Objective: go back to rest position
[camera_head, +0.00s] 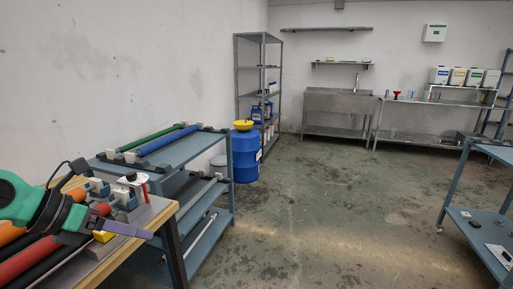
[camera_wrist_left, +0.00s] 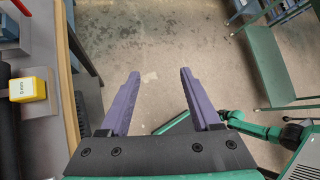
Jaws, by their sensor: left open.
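My left gripper (camera_head: 148,234) shows at the lower left of the head view, beside the right edge of a wood-edged workbench (camera_head: 160,217). In the left wrist view its two purple fingers (camera_wrist_left: 160,72) are spread apart with nothing between them. Bare floor shows beyond and between the fingertips. A green and black arm link of mine crosses the right of the wrist view. My right gripper does not show in the head view, and I cannot make out its fingers in the wrist view.
The workbench carries red and orange cylinders (camera_head: 27,259) and a yellow block (camera_wrist_left: 28,88). A blue shelf cart (camera_head: 185,150) with green and blue rollers stands behind it. A blue barrel (camera_head: 245,160) stands beyond. Another blue cart (camera_head: 470,215) is at right. The middle floor (camera_head: 310,205) is clear.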

